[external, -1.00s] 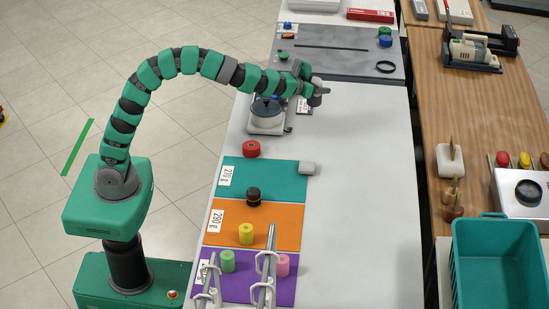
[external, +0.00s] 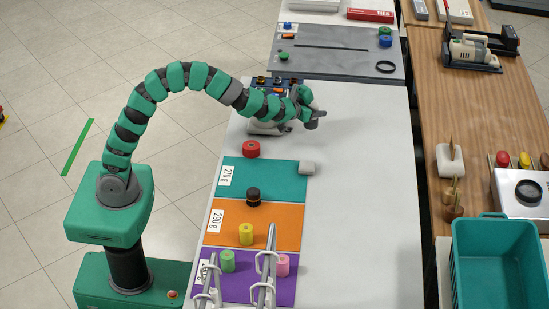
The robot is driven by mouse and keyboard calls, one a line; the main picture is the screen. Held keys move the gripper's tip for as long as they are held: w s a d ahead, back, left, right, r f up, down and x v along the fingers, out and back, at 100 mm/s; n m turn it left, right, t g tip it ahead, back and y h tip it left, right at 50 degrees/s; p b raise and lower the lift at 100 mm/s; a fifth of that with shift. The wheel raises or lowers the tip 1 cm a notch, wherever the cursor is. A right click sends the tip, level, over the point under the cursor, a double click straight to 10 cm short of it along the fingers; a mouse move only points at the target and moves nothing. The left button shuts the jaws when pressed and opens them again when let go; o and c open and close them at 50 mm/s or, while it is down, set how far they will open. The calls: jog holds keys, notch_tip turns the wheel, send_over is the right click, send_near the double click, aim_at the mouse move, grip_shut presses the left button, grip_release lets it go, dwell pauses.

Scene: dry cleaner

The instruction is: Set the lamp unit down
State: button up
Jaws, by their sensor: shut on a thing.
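My gripper (external: 309,116) is over the white table (external: 360,160), right of the small scale (external: 262,129). It is shut on a small dark grey, roughly cylindrical piece, which I take to be the lamp unit (external: 312,124). The fingers and wrist cover part of it. I cannot tell from this angle whether it touches the table. The scale is mostly hidden under my arm.
A light grey block (external: 307,168) lies at the right edge of the teal mat (external: 275,188). Orange (external: 285,228) and purple mats hold coloured cylinders. The table's right side is clear.

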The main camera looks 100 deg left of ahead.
notch_tip(320, 180, down, 5)
jog(key=b, duration=0.2)
jog(key=shift+r+b, duration=0.15)
jog(key=shift+b, duration=0.15)
jog(key=shift+r, duration=0.1)
jog(key=o, duration=1)
jog(key=shift+o, duration=0.2)
jog(key=p+v, duration=0.3)
jog(key=v, duration=0.9)
jog(key=shift+w+r, duration=0.1)
jog(key=shift+r, duration=0.05)
